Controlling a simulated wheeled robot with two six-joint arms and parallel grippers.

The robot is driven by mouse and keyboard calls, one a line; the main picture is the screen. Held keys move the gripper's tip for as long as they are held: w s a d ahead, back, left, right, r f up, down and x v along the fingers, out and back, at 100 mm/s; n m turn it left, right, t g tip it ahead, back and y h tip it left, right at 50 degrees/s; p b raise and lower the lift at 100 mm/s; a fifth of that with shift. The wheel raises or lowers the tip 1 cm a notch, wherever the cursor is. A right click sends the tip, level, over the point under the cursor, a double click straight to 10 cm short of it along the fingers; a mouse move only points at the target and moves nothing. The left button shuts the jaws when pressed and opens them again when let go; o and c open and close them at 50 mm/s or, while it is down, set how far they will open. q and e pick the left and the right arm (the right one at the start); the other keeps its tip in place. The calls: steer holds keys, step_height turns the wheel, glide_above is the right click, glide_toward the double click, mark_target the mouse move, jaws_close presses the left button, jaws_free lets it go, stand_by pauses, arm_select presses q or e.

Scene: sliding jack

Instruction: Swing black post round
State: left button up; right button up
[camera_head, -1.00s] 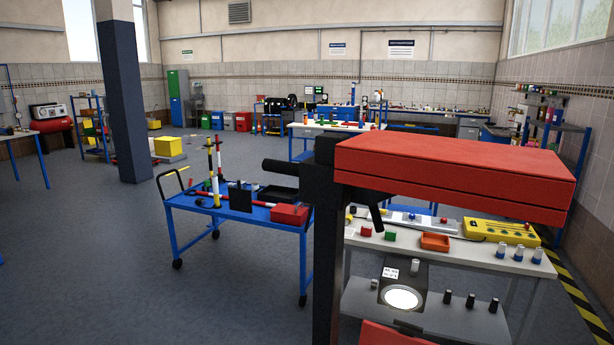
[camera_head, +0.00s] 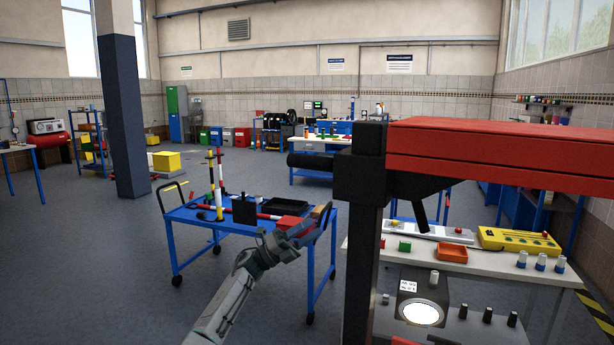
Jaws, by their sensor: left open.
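The black post (camera_head: 362,275) stands upright close in front of me, right of centre. A thick red beam (camera_head: 500,150) extends from its top to the right, out of the picture. A black knob-like handle (camera_head: 312,160) sticks out to the left of the post's head, and a small black lever (camera_head: 418,212) hangs under the beam. My left gripper (camera_head: 306,234) is open and empty, left of the post and below the handle, apart from both in the picture. The post's foot is out of view. My right gripper is not in view.
A blue trolley (camera_head: 190,217) with striped poles and a red box stands behind my left arm. A bench (camera_head: 465,262) with a yellow box (camera_head: 518,241) and an orange tray (camera_head: 452,252) lies beyond the post.

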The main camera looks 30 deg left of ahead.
arm_select(q)
steer(key=s+r+m+g+h+b, duration=0.1)
steer(key=s+r+m+g, duration=0.35)
steer(key=r+m, duration=0.2)
steer(key=s+r+m+g+h, duration=0.2)
steer(key=s+r+m+g, duration=0.1)
steer(key=r+m+g, duration=0.4)
steer(key=m+g+y+b, duration=0.1)
steer(key=m+g+y, duration=0.1)
steer(key=m+y, duration=0.35)
glide_toward(307, 164)
steer(key=shift+m+h, duration=0.7)
steer(key=shift+h, duration=0.05)
steer(key=d, duration=0.2)
steer(key=w+d+p, duration=0.1)
steer(key=d, duration=0.2)
steer(key=w+d+f+p, duration=0.1)
steer(key=d, duration=0.2)
steer(key=shift+w+f, duration=0.1)
steer(key=shift+w, duration=0.05)
steer(key=shift+w+d, duration=0.1)
steer(key=shift+d, duration=0.4)
steer(key=shift+f, duration=0.1)
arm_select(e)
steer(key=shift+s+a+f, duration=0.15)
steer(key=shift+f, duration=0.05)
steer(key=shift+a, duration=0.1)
